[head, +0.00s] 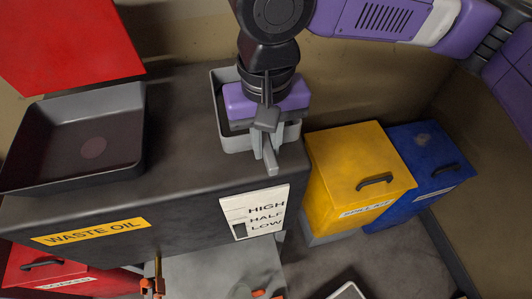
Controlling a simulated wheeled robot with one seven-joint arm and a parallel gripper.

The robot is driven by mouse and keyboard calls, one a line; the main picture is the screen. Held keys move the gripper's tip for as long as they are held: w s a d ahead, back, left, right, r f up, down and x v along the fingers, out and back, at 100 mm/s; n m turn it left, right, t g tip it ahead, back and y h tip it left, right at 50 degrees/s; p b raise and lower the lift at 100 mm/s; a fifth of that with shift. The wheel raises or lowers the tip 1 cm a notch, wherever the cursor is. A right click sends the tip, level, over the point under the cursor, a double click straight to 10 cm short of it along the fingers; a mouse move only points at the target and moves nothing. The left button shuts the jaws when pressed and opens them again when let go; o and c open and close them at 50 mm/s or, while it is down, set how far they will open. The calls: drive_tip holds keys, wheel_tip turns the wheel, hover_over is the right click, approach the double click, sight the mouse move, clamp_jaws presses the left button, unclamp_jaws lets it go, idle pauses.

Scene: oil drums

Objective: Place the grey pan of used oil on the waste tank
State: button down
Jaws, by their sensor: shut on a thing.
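The waste tank (110,215) is a long dark box with a yellow "WASTE OIL" label on its front and a level plate marked high, half and low. The grey pan (232,142) is over the right part of the tank top, near the back wall. My gripper (267,155) comes down from above and is shut on the pan's near wall. The gripper and wrist hide much of the pan's inside, so I cannot see the oil clearly. I cannot tell whether the pan's base touches the tank top.
A dark open basin (82,135) with a round reddish spot sits on the tank's left part. A red box (70,40) is above it. A yellow bin (355,165) and a blue bin (420,150) stand right of the tank. A red bin (45,270) is at lower left.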

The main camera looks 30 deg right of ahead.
drive_tip(key=shift+f, duration=2.25)
drive_tip(key=c, duration=1.4)
unclamp_jaws()
drive_tip(key=shift+o, duration=0.2)
wheel_tip(320, 180, up, 12)
drive_tip(key=shift+r, duration=0.2)
